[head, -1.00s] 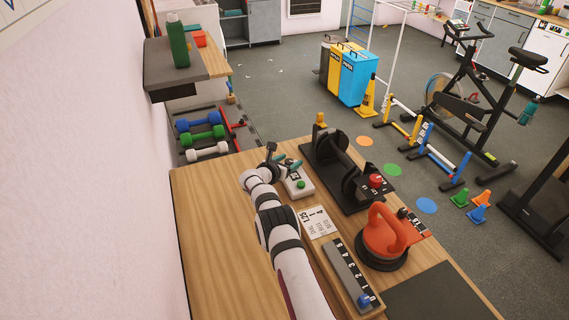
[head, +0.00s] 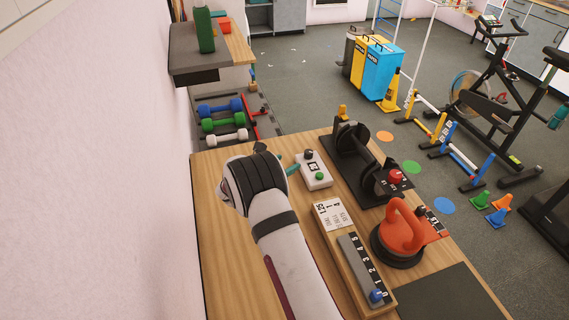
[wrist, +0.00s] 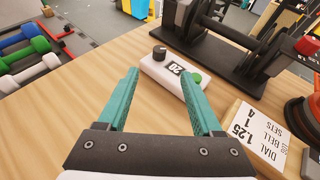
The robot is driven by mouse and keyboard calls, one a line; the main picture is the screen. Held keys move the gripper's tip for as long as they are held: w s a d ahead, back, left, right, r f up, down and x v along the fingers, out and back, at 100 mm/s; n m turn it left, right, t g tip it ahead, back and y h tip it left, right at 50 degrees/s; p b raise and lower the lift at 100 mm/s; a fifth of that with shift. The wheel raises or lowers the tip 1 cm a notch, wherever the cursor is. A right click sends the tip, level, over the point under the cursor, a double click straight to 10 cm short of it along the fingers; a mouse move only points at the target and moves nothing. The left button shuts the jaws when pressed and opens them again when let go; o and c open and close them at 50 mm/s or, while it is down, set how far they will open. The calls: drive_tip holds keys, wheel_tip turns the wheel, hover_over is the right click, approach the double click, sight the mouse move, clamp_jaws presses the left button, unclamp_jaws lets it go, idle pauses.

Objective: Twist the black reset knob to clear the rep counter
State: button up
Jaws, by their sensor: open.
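The rep counter (wrist: 150,69) is a white box on the wooden table, with a dark number that looks like 20 on its top. Its black reset knob (wrist: 159,52) stands at one end and a green button (wrist: 196,77) at the other. In the head view the counter (head: 325,184) and the knob (head: 308,155) show just right of my arm. My gripper (wrist: 160,75) has teal fingers spread wide with nothing between them. It is short of the counter, apart from the knob. In the head view my arm hides most of it, leaving one teal finger visible.
A dial board (head: 329,214) with a numbered slider lies nearer. A black dumbbell stand (head: 352,172) and an orange kettlebell (head: 399,230) stand right of the counter. Coloured dumbbells (head: 221,121) lie on a floor rack beyond the table. The table left of my arm is bare.

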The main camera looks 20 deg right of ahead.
drive_tip(key=s+d+r+m+g+y, duration=0.15)
drive_tip(key=s+r+m+g, duration=0.25)
drive_tip(key=s+r+m, duration=0.4)
drive_tip(key=s+d+r+m+g, duration=0.2)
drive_tip(key=s+r+m+g, duration=0.15)
drive_tip(key=s+m, duration=0.55)
drive_tip(key=s+a+r+m+g+y, duration=0.1)
drive_tip(key=s+a+m+y, duration=0.3)
drive_tip(key=s, duration=0.6)
drive_tip(key=s+a+r+m+y, duration=0.1)
drive_tip(key=s+a+m+y, duration=0.3)
drive_tip(key=s, duration=0.7)
drive_tip(key=n+t+y, duration=0.2)
drive_tip(key=n+t, duration=1.1)
drive_tip(key=n, duration=2.3)
hover_over(309, 152)
drive_tip(key=s+d, duration=0.1)
drive_tip(key=s, duration=1.3)
wheel_tip(309, 152, down, 14)
drive_tip(key=x, duration=1.5)
drive_tip(key=shift+w+r, duration=0.25)
drive_tip(key=shift+w, duration=0.1)
